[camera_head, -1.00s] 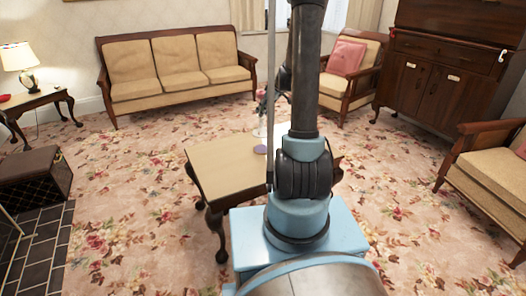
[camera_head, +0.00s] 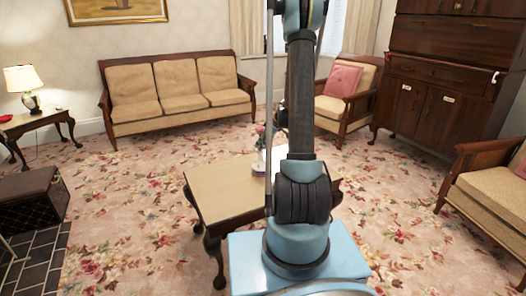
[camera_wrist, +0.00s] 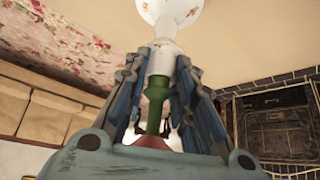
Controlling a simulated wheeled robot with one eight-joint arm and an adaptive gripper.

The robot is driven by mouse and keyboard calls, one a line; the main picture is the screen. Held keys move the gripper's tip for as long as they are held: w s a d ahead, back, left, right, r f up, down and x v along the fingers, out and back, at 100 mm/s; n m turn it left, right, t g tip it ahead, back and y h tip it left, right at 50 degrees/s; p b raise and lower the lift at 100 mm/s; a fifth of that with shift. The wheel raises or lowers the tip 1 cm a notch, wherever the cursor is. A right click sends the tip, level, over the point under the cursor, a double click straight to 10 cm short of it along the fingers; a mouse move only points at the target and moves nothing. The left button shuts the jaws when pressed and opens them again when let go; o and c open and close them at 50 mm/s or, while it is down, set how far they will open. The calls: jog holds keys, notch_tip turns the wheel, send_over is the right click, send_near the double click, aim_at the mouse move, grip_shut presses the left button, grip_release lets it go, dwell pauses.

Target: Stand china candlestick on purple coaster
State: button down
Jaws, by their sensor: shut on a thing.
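In the wrist view my gripper (camera_wrist: 163,92) is shut on the china candlestick (camera_wrist: 180,68). The candlestick is white with small floral marks, and its wide flared end (camera_wrist: 168,10) points to the top of the picture, away from the palm. A green candle-like part (camera_wrist: 154,105) lies between the fingers. The purple coaster (camera_head: 259,173) is a small patch on the wooden table (camera_head: 222,190), partly hidden beside my arm. The wrist view does not show the coaster.
A sofa (camera_head: 180,92), a pink-cushioned armchair (camera_head: 345,98) and a dark cabinet (camera_head: 430,110) stand beyond. A dark box (camera_head: 28,205) is at the left. The table's left part is clear.

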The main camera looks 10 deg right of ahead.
aim_at(261, 155)
jog(key=shift+f, duration=1.5)
jog(key=c, duration=1.3)
grip_release()
jog(key=shift+r, duration=0.1)
